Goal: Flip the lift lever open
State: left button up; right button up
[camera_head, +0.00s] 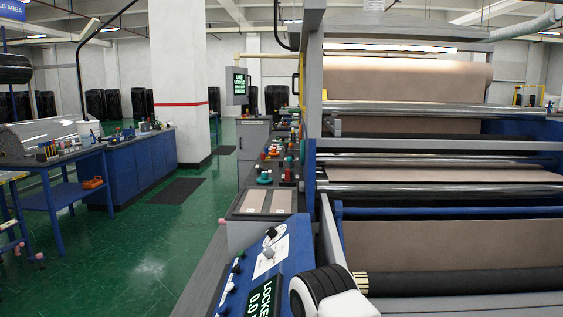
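A blue control panel (232,296) stands at the bottom centre. A small lever with a dark knob (271,232) sits on a pale plate (266,262) near the panel's far end; I take it for the lift lever, but its label is too small to read. Neither gripper is in view. A white and black rounded part at the bottom covers the panel's right side.
The large roll machine (420,188), with brown web and dark rollers, fills the right. A counter with coloured knobs (284,172) runs behind the panel. A blue workbench (65,160) stands left. Green floor (140,250) between is mostly open, with dark mats.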

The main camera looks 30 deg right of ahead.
aim_at(263, 156)
jog(key=i+j+u, duration=0.25)
jog(key=j, duration=0.2)
jog(key=i+j+u, duration=0.2)
jog(key=j, duration=0.25)
jog(key=i+j+u, duration=0.25)
jog(key=j, duration=0.15)
jog(key=i+j+u, duration=0.1)
jog(key=i+j, duration=0.3)
jog(key=i, duration=0.15)
jog(key=i+j+u, duration=0.1)
jog(key=i+j, duration=0.3)
jog(key=i, duration=0.15)
jog(key=i+l+z, duration=0.15)
jog(key=z, duration=0.25)
jog(key=i+z, duration=0.75)
jog(key=i+j+z, duration=0.1)
jog(key=i+z, duration=0.6)
jog(key=i, duration=2.2)
jog(key=i+j+z, duration=0.45)
jog(key=i, duration=0.45)
jog(key=i+j+z, duration=0.45)
jog(key=i+j, duration=0.25)
jog(key=i, duration=0.15)
jog(key=i+j+z, duration=0.45)
jog(key=i+j, duration=0.25)
jog(key=j, duration=0.25)
